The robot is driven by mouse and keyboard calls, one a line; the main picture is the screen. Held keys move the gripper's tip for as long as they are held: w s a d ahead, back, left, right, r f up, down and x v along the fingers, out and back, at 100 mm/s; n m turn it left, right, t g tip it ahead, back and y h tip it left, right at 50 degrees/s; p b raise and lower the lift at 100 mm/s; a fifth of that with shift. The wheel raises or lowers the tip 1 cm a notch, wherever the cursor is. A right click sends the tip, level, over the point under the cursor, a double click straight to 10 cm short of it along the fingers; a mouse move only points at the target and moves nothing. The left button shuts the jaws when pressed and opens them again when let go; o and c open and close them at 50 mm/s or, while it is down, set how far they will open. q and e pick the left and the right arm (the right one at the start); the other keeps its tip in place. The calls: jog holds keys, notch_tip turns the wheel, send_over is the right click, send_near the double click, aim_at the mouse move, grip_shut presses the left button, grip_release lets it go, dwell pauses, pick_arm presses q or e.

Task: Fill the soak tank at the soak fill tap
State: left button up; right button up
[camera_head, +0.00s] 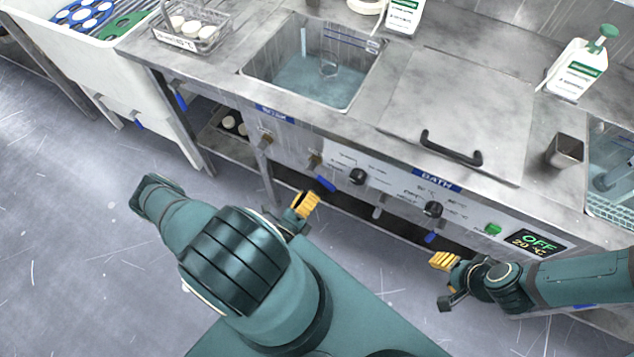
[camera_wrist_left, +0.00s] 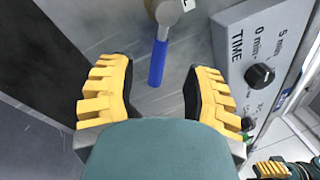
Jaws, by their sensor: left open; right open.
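The soak tank (camera_head: 253,66) is an open steel basin with bluish water below its rim and a clear vessel inside. A blue label that seems to read SOAK (camera_head: 275,114) is on the front below it. A brass tap (camera_head: 315,160) with a blue lever (camera_head: 325,184) is on the front panel; its lettering is unreadable. My left gripper (camera_head: 305,205) is open just below and left of this lever. In the left wrist view a blue lever (camera_wrist_left: 158,62) appears between the open yellow fingers (camera_wrist_left: 155,92), apart from both. My right gripper (camera_head: 445,262) is open and empty below the bath controls.
Another brass fitting (camera_head: 266,138) is to the left. A TIME dial (camera_wrist_left: 260,75) is close right of the left fingers. The bath lid (camera_head: 460,95) is closed; its display (camera_head: 538,243) reads OFF, 20 °C. A basket (camera_head: 190,35) and bottles (camera_head: 575,70) stand on the counter.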

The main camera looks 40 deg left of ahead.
pick_arm(q)
jog(key=v, duration=0.5)
jog(key=shift+s, duration=0.3)
dwell(7.2)
